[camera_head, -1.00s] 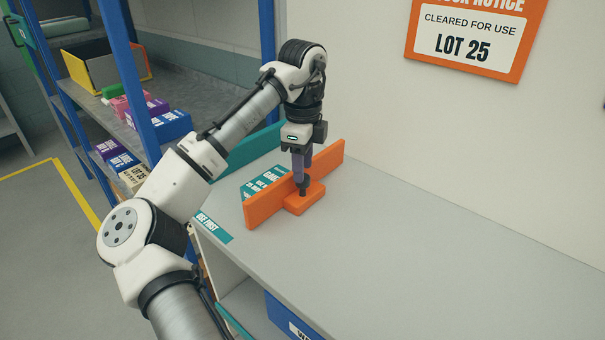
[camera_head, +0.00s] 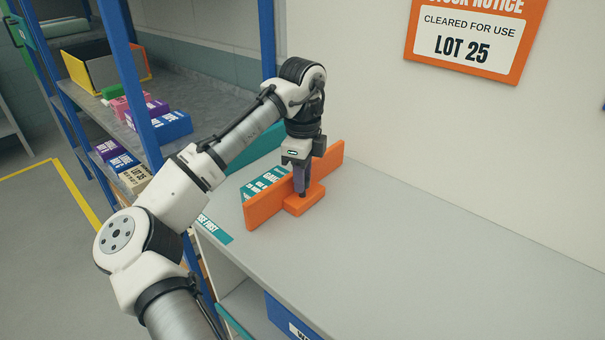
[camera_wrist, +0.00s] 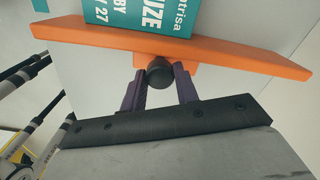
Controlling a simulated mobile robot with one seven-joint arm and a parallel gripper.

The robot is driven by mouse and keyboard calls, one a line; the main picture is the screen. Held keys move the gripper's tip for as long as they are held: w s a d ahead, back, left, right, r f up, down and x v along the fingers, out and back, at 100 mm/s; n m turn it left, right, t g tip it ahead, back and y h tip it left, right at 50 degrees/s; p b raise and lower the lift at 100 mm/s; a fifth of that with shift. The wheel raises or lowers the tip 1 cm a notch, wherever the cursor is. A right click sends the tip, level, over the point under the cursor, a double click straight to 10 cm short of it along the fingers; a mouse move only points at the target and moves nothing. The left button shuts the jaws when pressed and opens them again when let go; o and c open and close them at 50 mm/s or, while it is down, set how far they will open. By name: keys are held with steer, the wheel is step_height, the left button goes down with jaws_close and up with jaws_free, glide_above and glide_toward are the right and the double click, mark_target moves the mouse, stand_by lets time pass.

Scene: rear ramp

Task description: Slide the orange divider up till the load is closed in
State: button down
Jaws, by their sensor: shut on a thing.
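The orange divider (camera_head: 264,212) stands upright on the grey bench, with a low orange foot (camera_head: 305,203) on its near side. A teal and white box (camera_head: 257,186), the load, is just behind it, partly hidden by the divider. The load also shows at the top of the wrist view (camera_wrist: 150,14), against or very near the divider (camera_wrist: 225,52). My gripper (camera_head: 302,191) points down over the foot. In the wrist view its purple fingers are on either side of a dark round knob (camera_wrist: 158,73) on the divider, shut on it.
A teal wall (camera_head: 255,152) closes the bench's far left end, beyond the load. A white wall (camera_head: 450,130) runs along the back. The bench top (camera_head: 420,235) to the right is clear. A blue-posted shelf (camera_head: 140,80) with several boxes stands at left.

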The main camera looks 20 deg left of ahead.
mark_target(272, 171)
steer(key=shift+w+a+r, duration=0.1)
steer(key=shift+a+r, duration=0.05)
steer(key=shift+a, duration=0.1)
steer(key=w+a+p, duration=0.1)
steer(key=a, duration=0.1)
steer(key=w+a+p, duration=0.1)
steer(key=a+p, duration=0.1)
steer(key=a, duration=0.1)
steer(key=w+a+p, duration=0.1)
steer(key=a, duration=0.2)
steer(key=shift+a, duration=0.35)
steer(key=c, duration=1.3)
jaws_free()
steer(key=shift+c, duration=0.2)
step_height(272, 171, up, 14)
steer(key=shift+f+p, duration=0.2)
steer(key=shift+p, duration=0.15)
